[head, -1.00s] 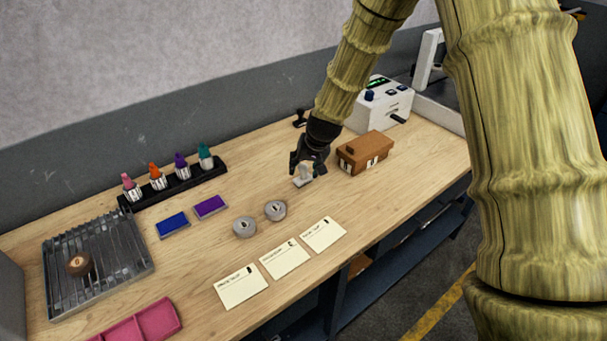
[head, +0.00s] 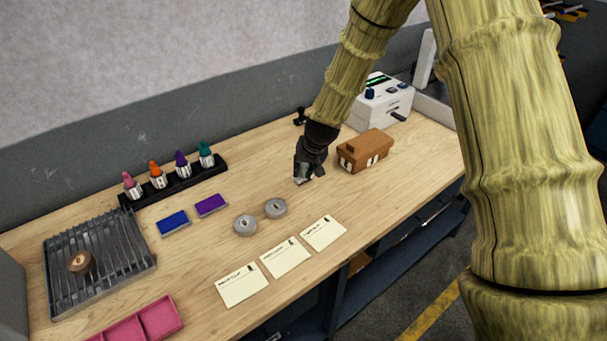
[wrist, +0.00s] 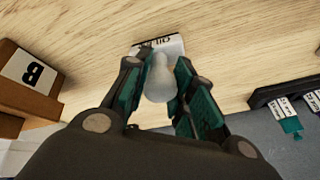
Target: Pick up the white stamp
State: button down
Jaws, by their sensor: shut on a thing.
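The white stamp (wrist: 160,80) stands upright between my gripper's fingers in the wrist view. It has a pale rounded handle and a white block base (wrist: 172,44) with dark lettering on its side, partly hidden by the fingers. My gripper (head: 306,176) is shut on the stamp's handle, low over the wooden table. In the head view only a small pale part of the stamp (head: 301,181) shows below the fingers. The base appears to be at the tabletop; I cannot tell whether there is a gap under it.
A brown box (head: 365,152) stands close to the right of my gripper. Two round grey tins (head: 275,208), blue and purple pads (head: 211,205), and several cards (head: 285,257) lie left and in front. A bottle rack (head: 178,184) stands at the back left.

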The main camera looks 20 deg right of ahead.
jog(key=shift+r+b, duration=0.45)
jog(key=shift+r, duration=0.25)
jog(key=shift+r+b, duration=0.4)
jog(key=shift+r, duration=0.5)
jog(key=s+a+r+b, duration=0.1)
jog(key=s+a+b, duration=0.3)
jog(key=s, duration=1)
jog(key=shift+s+a+r, duration=0.35)
jog(key=shift+a+r, duration=0.05)
jog(key=shift+a, duration=0.8)
